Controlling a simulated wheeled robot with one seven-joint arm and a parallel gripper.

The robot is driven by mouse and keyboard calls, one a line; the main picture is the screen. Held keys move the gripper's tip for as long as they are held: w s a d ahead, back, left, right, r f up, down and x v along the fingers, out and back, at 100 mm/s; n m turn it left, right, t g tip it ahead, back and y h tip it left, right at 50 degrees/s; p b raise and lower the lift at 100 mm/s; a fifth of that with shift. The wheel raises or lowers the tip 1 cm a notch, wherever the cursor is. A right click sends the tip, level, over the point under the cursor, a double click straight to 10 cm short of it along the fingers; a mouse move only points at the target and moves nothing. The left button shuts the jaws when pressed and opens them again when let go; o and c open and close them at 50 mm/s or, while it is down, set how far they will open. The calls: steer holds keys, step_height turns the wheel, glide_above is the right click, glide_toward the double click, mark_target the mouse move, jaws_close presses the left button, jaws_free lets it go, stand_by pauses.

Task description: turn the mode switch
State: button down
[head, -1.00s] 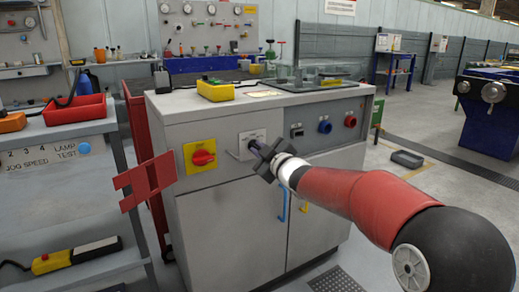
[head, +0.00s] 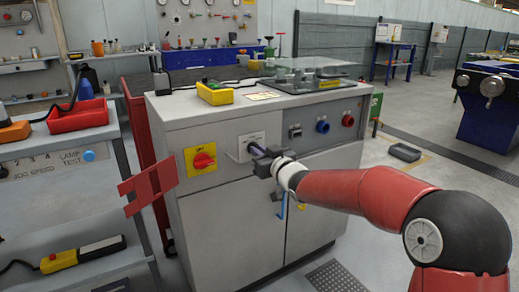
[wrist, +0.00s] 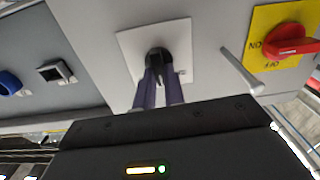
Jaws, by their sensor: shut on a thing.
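The mode switch is a small black knob (wrist: 158,57) on a white square plate (wrist: 127,48) in the wrist view. The same plate (head: 257,136) shows on the upper front of the grey cabinet in the head view, where the knob is mostly hidden by my fingers. My gripper (head: 254,149) is at the plate. In the wrist view, my gripper's (wrist: 158,78) two dark fingers are shut on the knob, one on each side. The knob's pointer and the plate's markings cannot be read.
A red rotary switch (head: 203,160) on a yellow plate sits left of the plate, with a thin rod (wrist: 241,71) between them. A black rocker (head: 295,131), blue knob (head: 323,126) and red knob (head: 348,120) are to the right. Blue door handle (head: 283,205) lies below my gripper.

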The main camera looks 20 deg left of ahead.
steer(key=shift+f+m, duration=0.1)
steer(key=shift+m, duration=0.2)
steer(key=c, duration=1.5)
jaws_free()
steer(key=shift+d, duration=0.1)
steer(key=v, duration=0.7)
steer(key=shift+s+d, duration=0.2)
steer(key=shift+s, duration=0.05)
